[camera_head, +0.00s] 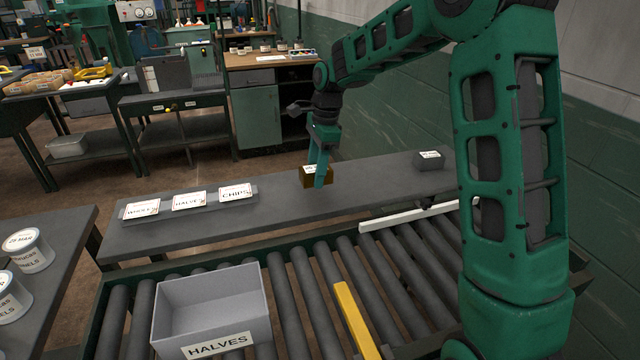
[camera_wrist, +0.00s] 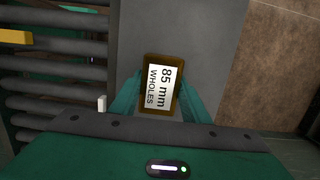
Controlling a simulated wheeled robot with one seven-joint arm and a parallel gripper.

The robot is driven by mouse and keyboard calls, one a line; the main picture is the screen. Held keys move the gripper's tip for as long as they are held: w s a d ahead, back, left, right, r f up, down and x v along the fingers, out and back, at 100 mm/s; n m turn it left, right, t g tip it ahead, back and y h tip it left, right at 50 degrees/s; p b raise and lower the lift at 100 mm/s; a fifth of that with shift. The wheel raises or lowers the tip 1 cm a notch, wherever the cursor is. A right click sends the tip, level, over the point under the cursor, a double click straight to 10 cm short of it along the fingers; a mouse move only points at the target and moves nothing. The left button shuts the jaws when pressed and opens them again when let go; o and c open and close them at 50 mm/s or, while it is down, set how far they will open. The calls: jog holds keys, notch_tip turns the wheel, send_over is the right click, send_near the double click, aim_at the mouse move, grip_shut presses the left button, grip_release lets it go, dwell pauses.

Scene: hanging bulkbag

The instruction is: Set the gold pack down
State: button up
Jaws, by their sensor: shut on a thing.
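The gold pack (camera_head: 308,176) is a small box between the fingers of my gripper (camera_head: 321,174), at the grey bench (camera_head: 270,205) in the head view. In the wrist view the gold pack (camera_wrist: 160,84) shows a white label reading "85 mm WHOLES", with a green finger of my gripper (camera_wrist: 160,100) on each side. My gripper is shut on it. The grey bench top (camera_wrist: 178,30) lies beneath it in the wrist view. I cannot tell whether the pack touches the bench.
Cards reading WHOLES (camera_head: 142,209), HALVES (camera_head: 189,201) and CHIPS (camera_head: 236,192) stand on the bench's left part. A dark grey block (camera_head: 429,160) sits at its right. A grey bin labelled HALVES (camera_head: 212,305) and a yellow bar (camera_head: 357,320) are on the roller conveyor (camera_head: 310,290).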

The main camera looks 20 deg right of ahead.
jog(key=shift+d+f, duration=0.1)
jog(key=shift+f, duration=1.95)
jog(key=o, duration=1.1)
jog(key=shift+f, duration=0.1)
jog(key=r, duration=0.3)
jog(key=d+r, duration=0.1)
jog(key=r, duration=0.7)
jog(key=shift+d+r, duration=0.2)
jog(key=shift+d, duration=0.15)
jog(key=shift+r, duration=0.35)
